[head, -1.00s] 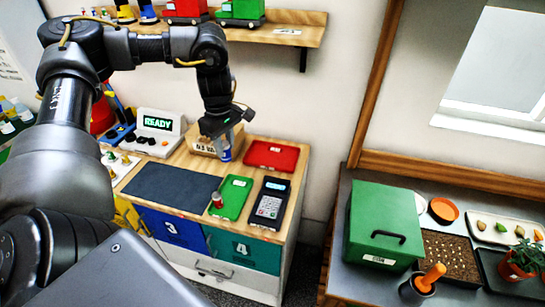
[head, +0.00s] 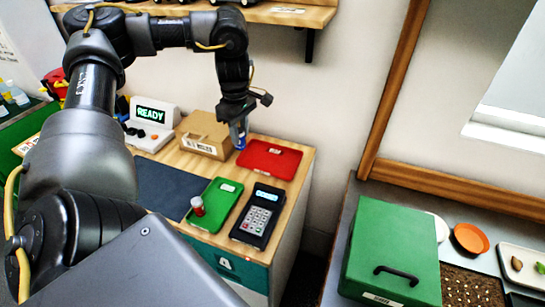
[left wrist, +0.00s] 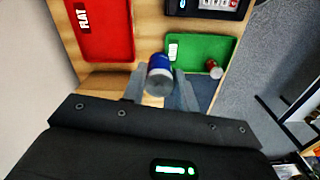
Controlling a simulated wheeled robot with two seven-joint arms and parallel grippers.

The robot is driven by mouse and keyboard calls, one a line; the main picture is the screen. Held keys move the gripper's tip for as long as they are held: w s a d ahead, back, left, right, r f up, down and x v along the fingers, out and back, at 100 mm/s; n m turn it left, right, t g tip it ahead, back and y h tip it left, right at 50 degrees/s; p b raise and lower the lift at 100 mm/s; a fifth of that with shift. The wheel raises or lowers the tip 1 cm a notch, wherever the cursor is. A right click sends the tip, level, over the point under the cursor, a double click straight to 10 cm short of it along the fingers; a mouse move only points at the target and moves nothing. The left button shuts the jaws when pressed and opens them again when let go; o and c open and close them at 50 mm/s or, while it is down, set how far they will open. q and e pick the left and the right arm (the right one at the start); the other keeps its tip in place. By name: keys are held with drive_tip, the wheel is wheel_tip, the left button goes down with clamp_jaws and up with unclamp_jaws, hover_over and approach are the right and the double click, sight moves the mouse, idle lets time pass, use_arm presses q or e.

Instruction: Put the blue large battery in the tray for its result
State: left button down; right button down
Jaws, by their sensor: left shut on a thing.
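My left gripper (head: 239,121) is shut on the blue large battery (head: 238,136) and holds it above the table, near the left edge of the red tray (head: 268,158). In the left wrist view the blue battery (left wrist: 160,72) sits between the two fingers, its silver end toward the camera. The red tray (left wrist: 104,28) is empty and bears a label reading FLAT. My right gripper is not in view.
A tester (head: 259,214) with a keypad lies beside the green tray. A cardboard box (head: 204,134) stands behind my gripper. A READY display (head: 152,114) is at the back left. A dark mat (head: 165,188) lies left of the green tray.

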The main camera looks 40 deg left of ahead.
sight(244, 140)
use_arm(q)
wheel_tip(244, 140, down, 2)
drive_tip(key=shift+f+b, duration=0.15)
drive_tip(key=shift+b, duration=0.6)
drive_tip(key=shift+w+f+b, duration=0.1)
drive_tip(key=shift+f+b, duration=0.25)
drive_tip(key=shift+f, duration=0.05)
drive_tip(key=shift+w+f, duration=0.25)
drive_tip(key=shift+w, duration=0.15)
drive_tip(key=w+d+f, duration=0.1)
drive_tip(key=w+f, duration=0.2)
drive_tip(key=w, duration=0.1)
drive_tip(key=w+f, duration=0.2)
drive_tip(key=w, duration=0.2)
drive_tip(key=w+d+f, duration=0.1)
drive_tip(key=w+f, duration=0.2)
drive_tip(key=w, duration=0.1)
drive_tip(key=shift+w+d+f+b, duration=0.1)
drive_tip(key=shift+d+f+b, duration=0.2)
drive_tip(key=shift+f, duration=0.05)
drive_tip(key=shift+w+d+f, duration=0.1)
drive_tip(key=shift+w+f, duration=0.25)
drive_tip(key=shift+f, duration=0.15)
wheel_tip(244, 140, down, 2)
drive_tip(key=shift+f+p, duration=0.1)
drive_tip(key=shift+p, duration=0.25)
drive_tip(key=shift+f, duration=0.4)
drive_tip(key=shift+f, duration=0.1)
